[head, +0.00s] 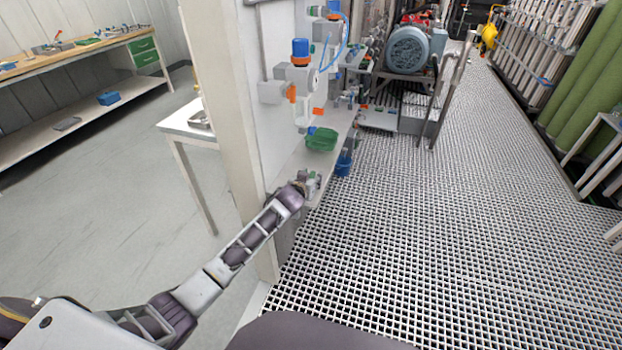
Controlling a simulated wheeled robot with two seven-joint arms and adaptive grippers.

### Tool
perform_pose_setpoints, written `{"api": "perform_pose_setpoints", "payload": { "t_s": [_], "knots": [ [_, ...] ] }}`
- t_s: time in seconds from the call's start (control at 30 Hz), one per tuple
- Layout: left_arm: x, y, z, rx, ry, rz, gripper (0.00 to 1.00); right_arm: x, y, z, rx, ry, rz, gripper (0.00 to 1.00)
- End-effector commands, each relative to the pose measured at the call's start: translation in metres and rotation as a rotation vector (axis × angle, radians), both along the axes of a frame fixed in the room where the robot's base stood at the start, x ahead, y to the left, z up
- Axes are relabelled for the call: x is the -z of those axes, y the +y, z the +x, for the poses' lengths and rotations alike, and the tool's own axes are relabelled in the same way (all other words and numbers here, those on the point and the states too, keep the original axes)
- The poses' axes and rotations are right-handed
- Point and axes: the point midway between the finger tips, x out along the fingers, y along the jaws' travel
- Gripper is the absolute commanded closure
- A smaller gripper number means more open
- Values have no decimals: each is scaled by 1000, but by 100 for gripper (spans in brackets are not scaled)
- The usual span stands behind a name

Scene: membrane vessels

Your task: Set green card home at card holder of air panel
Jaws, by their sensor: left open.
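The air panel (281,40) is the white upright panel near the top middle, with blue-topped and orange fittings on it. I cannot pick out its card holder for certain among these small parts. I cannot identify a green card; the clear green thing nearby is a green basket (321,139) on the white ledge below the panel. My left gripper (311,183) is open at the end of its outstretched arm, below and in front of the basket. Small grey and green detail shows at its fingers, too small to tell apart. My right gripper is out of view.
A white post (228,95) stands close beside my left arm. A blue cup-like container (344,163) is right of the basket. A white table (190,125) and a workbench (75,58) are at left. A motor (408,50) stands farther back. The grating floor (450,230) at right is clear.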

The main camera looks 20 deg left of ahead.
Motion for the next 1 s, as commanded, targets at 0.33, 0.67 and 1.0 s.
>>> {"api": "perform_pose_setpoints", "payload": {
  "t_s": [0.33, 0.67, 1.0],
  "knots": [
    [-2, 0, -6, 0, 1, 0, 58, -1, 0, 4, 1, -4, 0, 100],
    [-11, 1, -28, 0, 0, 0, 58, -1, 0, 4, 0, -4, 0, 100],
    [-23, 2, -57, 1, 0, 1, 58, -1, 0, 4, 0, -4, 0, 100]
  ]
}}
